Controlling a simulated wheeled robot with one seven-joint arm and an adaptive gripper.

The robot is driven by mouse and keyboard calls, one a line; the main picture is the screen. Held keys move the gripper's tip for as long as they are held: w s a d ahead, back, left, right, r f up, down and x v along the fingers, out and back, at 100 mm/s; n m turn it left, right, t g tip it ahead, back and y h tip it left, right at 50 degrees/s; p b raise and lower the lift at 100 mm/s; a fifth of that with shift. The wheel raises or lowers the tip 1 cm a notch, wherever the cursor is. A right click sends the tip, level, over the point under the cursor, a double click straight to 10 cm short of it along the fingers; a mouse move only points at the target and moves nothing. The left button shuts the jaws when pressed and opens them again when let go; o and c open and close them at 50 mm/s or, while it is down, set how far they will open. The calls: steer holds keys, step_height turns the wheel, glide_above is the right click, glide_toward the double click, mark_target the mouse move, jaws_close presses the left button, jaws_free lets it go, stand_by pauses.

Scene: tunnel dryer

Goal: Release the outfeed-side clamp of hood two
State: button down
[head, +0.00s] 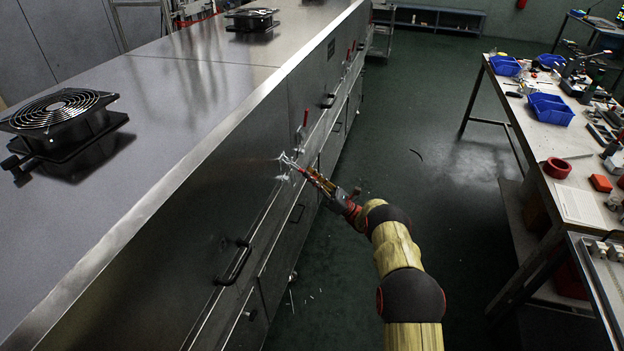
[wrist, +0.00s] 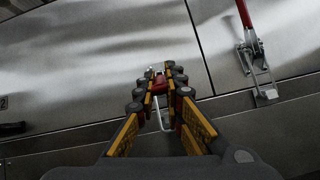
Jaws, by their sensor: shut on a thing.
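The held toggle clamp (head: 287,160) is on the front side of the dryer, at the seam below the long hood panel. In the wrist view its red handle (wrist: 160,80) lies between my fingertips, with a pale metal loop (wrist: 163,117) below it. My gripper (head: 309,173) is shut on this red handle, and its fingers (wrist: 161,77) hide much of the clamp. How far the lever is swung is unclear. A second clamp (wrist: 255,65) is just to the right across a vertical panel joint, with its red lever upright. It also shows in the head view (head: 304,122).
A black hood handle (head: 235,262) is nearer me on the side panel. A label with a 2 (wrist: 3,102) is at the wrist view's left edge. A fan (head: 62,120) sits on the dryer top. A cluttered workbench (head: 535,125) stands right, beyond open green floor.

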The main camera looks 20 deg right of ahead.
stand_by(0.3)
steer(key=c, duration=1.9)
jaws_free()
steer(key=v, duration=1.2)
steer(key=shift+w, duration=0.1)
